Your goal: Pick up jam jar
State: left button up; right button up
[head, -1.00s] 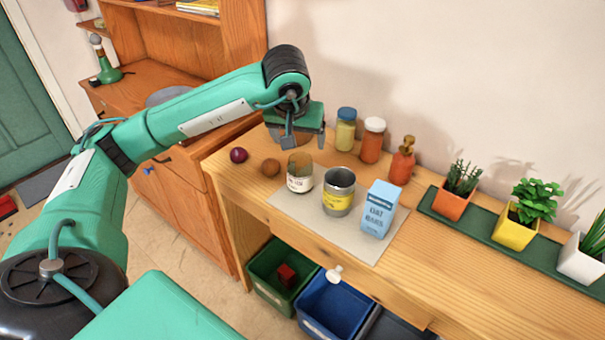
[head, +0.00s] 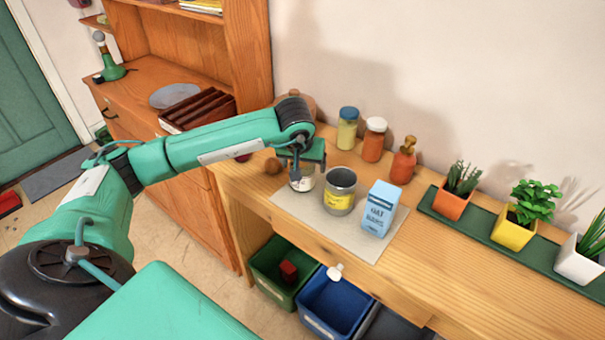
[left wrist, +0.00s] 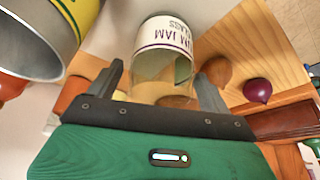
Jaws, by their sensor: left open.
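The jam jar (left wrist: 163,60) is clear glass with a white label reading "JAM" and "GLASS". In the left wrist view it lies between the two open fingers of my left gripper (left wrist: 165,90), with room on both sides. In the head view my left gripper (head: 301,178) is over the jar, and only part of the jar's label (head: 303,183) shows beneath it. The jar stands on a grey mat (head: 330,228) on the wooden counter. My right gripper is not in view.
A metal can with a yellow label (head: 339,192) stands close right of the jar, then a blue carton (head: 380,209). Bins (head: 335,302) are below.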

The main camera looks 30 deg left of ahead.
pick_arm(q)
jog(key=shift+c, duration=0.2)
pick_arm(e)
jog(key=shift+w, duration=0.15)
pick_arm(q)
jog(key=c, duration=1.1)
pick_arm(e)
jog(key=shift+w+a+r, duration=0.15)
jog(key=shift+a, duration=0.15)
pick_arm(q)
jog(key=shift+r, duration=0.1)
